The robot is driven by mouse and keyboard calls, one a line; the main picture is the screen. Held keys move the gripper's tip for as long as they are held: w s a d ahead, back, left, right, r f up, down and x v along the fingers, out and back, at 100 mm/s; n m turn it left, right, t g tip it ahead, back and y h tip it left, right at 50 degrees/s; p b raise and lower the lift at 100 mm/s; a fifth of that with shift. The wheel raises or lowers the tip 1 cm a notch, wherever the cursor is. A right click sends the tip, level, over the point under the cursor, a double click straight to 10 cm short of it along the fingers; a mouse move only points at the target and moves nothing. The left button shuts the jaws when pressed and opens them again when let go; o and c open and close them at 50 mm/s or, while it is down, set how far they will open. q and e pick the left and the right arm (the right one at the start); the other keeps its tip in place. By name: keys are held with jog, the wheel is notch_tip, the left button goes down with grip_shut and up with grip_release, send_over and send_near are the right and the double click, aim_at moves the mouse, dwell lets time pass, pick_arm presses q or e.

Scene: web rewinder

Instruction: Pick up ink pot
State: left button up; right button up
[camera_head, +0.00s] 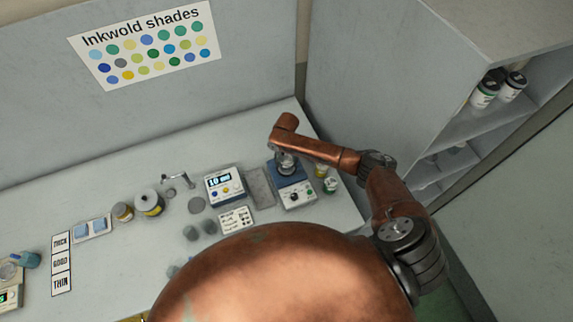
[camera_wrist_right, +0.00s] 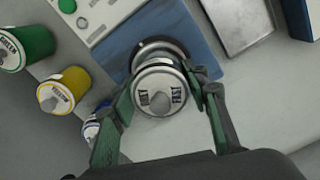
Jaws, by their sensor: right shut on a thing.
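A grey pot (camera_wrist_right: 160,92) with a pale lid, a small knob and dark, hard-to-read lettering stands upright at the blue plate of a bench device, and seems to be the ink pot. My right gripper (camera_wrist_right: 163,100) is shut on it, one finger on each side. In the head view the grey pot (camera_head: 287,165) shows small under my right gripper (camera_head: 286,157), at the back of the blue-topped device (camera_head: 291,181). I cannot tell whether the pot touches the plate. My left gripper is not in view.
Beside the held pot are a green pot (camera_wrist_right: 26,47), a yellow pot (camera_wrist_right: 62,91) and a partly hidden blue-and-white pot (camera_wrist_right: 91,128). A display device (camera_head: 224,185) and a grey slab (camera_head: 258,187) stand to the left. Shelves with jars (camera_head: 484,93) are on the right.

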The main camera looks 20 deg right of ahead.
jog(key=shift+c, duration=1.3)
